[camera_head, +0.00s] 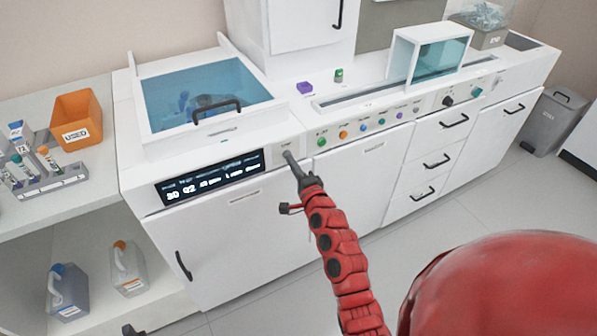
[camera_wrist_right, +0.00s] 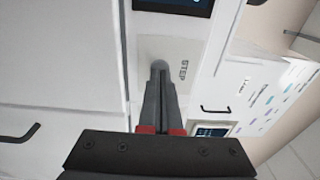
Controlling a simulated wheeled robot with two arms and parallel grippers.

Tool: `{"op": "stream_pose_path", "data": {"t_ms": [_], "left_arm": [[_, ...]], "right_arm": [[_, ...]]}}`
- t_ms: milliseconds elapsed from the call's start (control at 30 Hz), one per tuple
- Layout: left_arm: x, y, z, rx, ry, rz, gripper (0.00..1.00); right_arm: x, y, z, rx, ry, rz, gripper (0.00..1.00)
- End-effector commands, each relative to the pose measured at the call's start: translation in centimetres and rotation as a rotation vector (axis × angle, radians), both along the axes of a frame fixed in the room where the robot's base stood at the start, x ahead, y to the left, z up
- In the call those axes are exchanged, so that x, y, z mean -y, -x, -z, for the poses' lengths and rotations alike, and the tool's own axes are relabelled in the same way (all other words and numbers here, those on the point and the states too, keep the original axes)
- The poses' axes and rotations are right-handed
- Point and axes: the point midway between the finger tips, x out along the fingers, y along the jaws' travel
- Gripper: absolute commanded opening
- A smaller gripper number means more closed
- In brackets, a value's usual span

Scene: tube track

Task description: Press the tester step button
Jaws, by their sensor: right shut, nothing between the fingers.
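The tester is a white cabinet (camera_head: 235,235) with a blue-tinted lid (camera_head: 185,100) on top and a dark display (camera_head: 212,178) on its front. The step button panel (camera_head: 279,148) lies just right of the display. In the wrist view the word STEP (camera_wrist_right: 183,70) is printed beside my fingertips. My right gripper (camera_head: 290,157) is shut and empty, its tips at the panel; it also shows in the wrist view (camera_wrist_right: 160,80). A rounded grey end (camera_wrist_right: 158,66) shows at the tips; the button is mostly hidden there, and I cannot tell whether they touch. My left gripper is not in view.
A row of coloured buttons (camera_head: 343,134) runs along the front to the right. A rack of tubes (camera_head: 40,175) and an orange bin (camera_head: 77,119) stand on the left shelf. Jugs (camera_head: 68,290) stand below. The floor in front is clear.

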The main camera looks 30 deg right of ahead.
Motion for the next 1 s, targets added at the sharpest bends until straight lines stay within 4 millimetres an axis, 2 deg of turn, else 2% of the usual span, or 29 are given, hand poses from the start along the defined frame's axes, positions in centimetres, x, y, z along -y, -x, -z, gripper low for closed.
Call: {"op": "stream_pose_path", "data": {"t_ms": [100,467,700,1000], "left_arm": [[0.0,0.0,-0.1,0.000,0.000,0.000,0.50],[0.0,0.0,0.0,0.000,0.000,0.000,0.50],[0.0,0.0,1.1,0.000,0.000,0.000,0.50],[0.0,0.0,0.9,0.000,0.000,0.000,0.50]], "right_arm": [[0.0,-0.6,-0.1,0.002,0.000,0.000,0.00],[0.1,-0.7,0.1,0.000,0.000,0.001,0.00],[0.1,-2.6,0.2,-0.002,-0.002,0.000,0.00],[0.1,-2.6,-0.4,0.006,0.000,0.000,0.00]]}}
